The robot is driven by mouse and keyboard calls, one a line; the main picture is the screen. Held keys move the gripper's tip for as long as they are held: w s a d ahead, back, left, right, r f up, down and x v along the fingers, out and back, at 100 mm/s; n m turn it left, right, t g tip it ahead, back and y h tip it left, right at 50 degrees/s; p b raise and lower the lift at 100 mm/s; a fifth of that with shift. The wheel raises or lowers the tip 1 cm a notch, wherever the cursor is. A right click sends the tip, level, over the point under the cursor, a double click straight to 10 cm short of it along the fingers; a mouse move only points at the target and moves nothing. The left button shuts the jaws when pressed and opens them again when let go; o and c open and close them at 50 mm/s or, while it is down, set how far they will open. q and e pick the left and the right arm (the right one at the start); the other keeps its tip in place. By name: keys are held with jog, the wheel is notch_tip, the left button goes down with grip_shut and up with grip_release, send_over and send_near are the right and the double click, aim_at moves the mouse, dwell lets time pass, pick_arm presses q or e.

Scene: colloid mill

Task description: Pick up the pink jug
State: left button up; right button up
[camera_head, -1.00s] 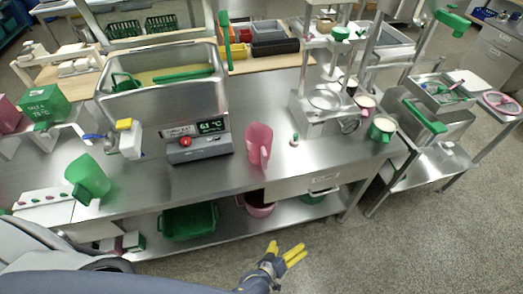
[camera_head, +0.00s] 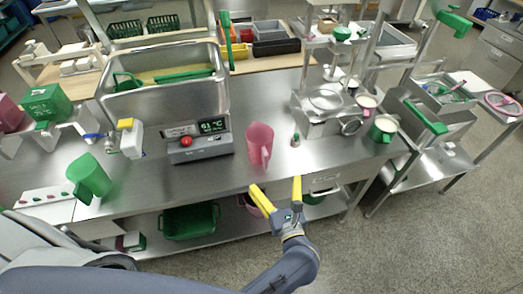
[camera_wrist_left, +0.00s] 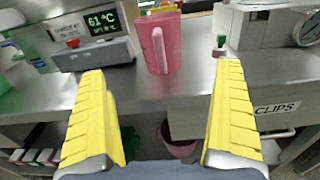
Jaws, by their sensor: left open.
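The pink jug (camera_head: 260,144) stands upright on the steel table, right of the temperature display, its handle facing the front edge. In the left wrist view the pink jug (camera_wrist_left: 157,46) is ahead, at the top middle between the finger lines. My left gripper (camera_head: 277,188) is open and empty, in front of the table edge, short of the jug and slightly right of it. Its two yellow fingers also show wide apart in the left wrist view (camera_wrist_left: 166,100). My right gripper is not in view.
A heated basin with a display box (camera_head: 198,140) stands left of the jug. A small green-capped bottle (camera_head: 295,140) and a steel scale (camera_head: 325,112) stand to its right. A green jug (camera_head: 88,180) stands at the left. A drawer handle (camera_head: 325,191) juts from the front.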

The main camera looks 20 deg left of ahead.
aim_at(267, 161)
pick_arm(q)
jog(key=x, duration=1.1)
jog(key=shift+w+a+r, duration=0.1)
jog(key=shift+w+a, duration=0.15)
jog(key=shift+w, duration=0.1)
jog(key=shift+x, duration=2.65)
jog(key=shift+a+r, duration=0.1)
jog(key=c, duration=1.1)
